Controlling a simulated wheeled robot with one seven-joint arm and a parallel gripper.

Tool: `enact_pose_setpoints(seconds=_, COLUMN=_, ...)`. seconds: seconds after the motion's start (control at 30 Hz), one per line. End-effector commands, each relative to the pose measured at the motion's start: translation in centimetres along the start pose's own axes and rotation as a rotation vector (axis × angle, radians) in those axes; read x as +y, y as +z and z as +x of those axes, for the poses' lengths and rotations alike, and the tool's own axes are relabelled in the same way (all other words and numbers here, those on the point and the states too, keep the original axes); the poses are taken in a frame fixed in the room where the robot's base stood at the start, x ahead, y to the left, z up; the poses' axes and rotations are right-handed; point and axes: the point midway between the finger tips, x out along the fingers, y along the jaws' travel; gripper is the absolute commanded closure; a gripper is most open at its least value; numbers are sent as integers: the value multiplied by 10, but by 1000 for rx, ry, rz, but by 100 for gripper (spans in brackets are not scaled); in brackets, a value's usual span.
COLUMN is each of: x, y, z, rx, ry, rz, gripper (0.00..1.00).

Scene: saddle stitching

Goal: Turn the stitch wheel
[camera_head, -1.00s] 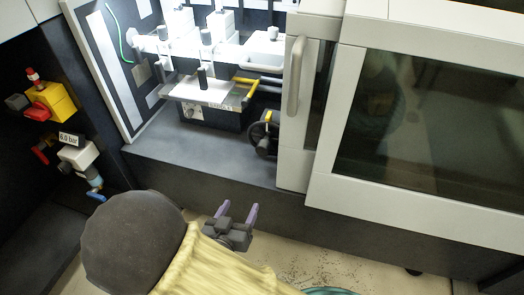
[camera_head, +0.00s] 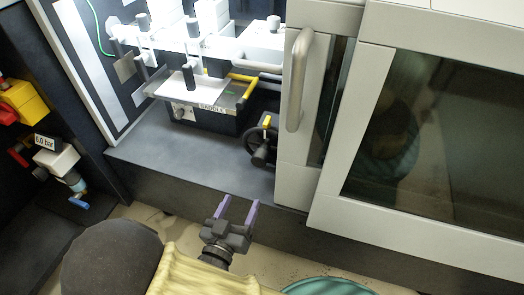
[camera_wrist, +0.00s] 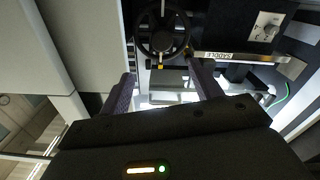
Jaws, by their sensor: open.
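The stitch wheel (camera_head: 262,142) is a dark spoked handwheel with a yellow part at its top. It stands low in the machine bay, beside the light door frame, which is close to its right side in the head view. The wrist view shows the wheel (camera_wrist: 162,35) nearly face on, at the top, beyond my fingers. My gripper (camera_head: 239,208) has two purple fingers, spread apart with nothing between them. It is below and in front of the bay's front edge, apart from the wheel. In the wrist view the gripper (camera_wrist: 163,85) fingers show dark.
The door with its vertical handle (camera_head: 300,80) stands right of the wheel. The saddle unit (camera_head: 205,112) with a yellow lever (camera_head: 243,77) is to its left. The dark bay floor (camera_head: 190,155) in front is clear. A teal round thing (camera_head: 328,288) lies below.

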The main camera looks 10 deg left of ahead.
Motion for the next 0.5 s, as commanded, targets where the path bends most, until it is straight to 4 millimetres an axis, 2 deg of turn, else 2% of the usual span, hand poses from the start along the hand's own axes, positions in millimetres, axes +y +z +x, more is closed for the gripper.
enact_pose_setpoints(seconds=0.33, x=-6, y=-1, z=-6, rx=5, ry=-20, rz=1, gripper=36)
enact_pose_setpoints(seconds=0.5, x=-5, y=0, z=9, rx=3, ry=-15, rz=3, gripper=36)
